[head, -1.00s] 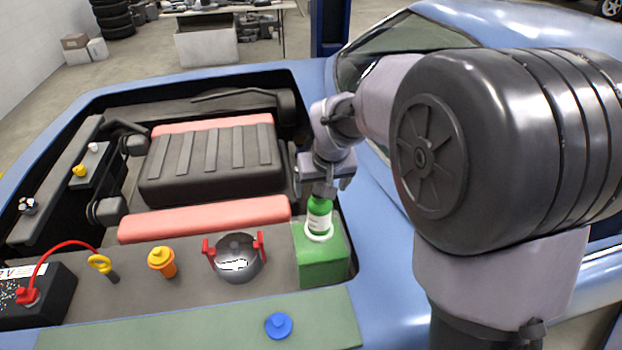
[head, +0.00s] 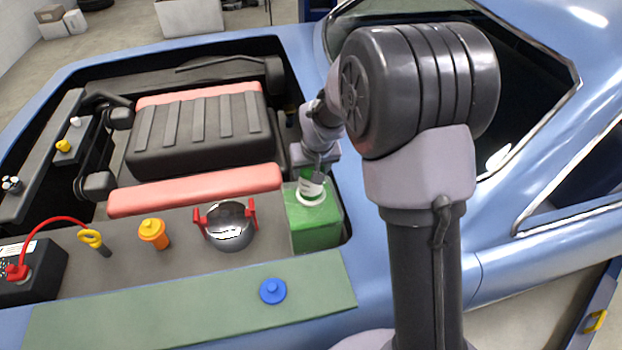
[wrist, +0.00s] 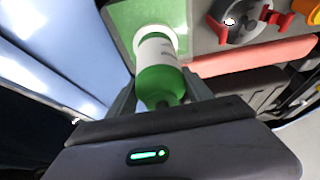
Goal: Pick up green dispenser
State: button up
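The green dispenser (wrist: 161,82) is a green bottle with a white label, seen from its end in the wrist view. It sits in a white ring (head: 311,200) on a green box (head: 316,232) at the right end of the engine bay. In the head view my gripper (head: 312,168) is low over it and hides its upper part. In the wrist view my gripper's fingers (wrist: 160,92) lie on both sides of the bottle, very close to it. Whether they press on it cannot be made out.
A silver pot with red handles (head: 230,227) stands just left of the box. An orange cap (head: 153,233), a yellow-ringed dipstick (head: 92,240) and a black battery (head: 32,272) are farther left. A blue cap (head: 272,291) lies on the green front strip.

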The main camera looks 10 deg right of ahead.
jog(key=c, duration=1.1)
grip_shut()
jog(key=shift+r, duration=0.15)
